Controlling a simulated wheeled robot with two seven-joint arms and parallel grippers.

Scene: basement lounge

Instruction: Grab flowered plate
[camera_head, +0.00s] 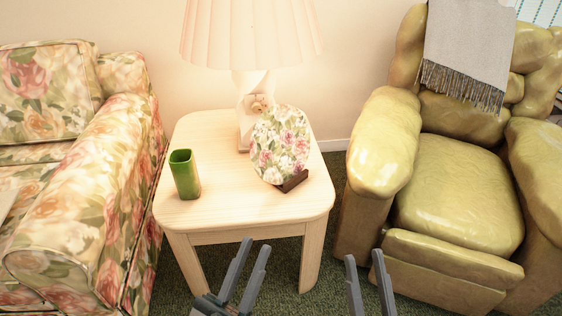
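The flowered plate (281,146) is white with pink and green flowers. It stands upright, tilted a little, on a small dark stand (294,181) on the light wooden side table (228,207). My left gripper (255,256) is at the bottom middle, in front of the table, with its fingers apart and nothing between them. My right gripper (364,260) is further right, between the table and the yellow armchair, also with its fingers apart and empty. Both are apart from the plate.
A green cup (185,175) stands left of the plate on the table. A lamp (252,35) with a pleated shade stands behind the plate. A floral sofa (95,200) flanks the table on the left, and a yellow armchair (455,195) with a grey blanket (468,45) on the right.

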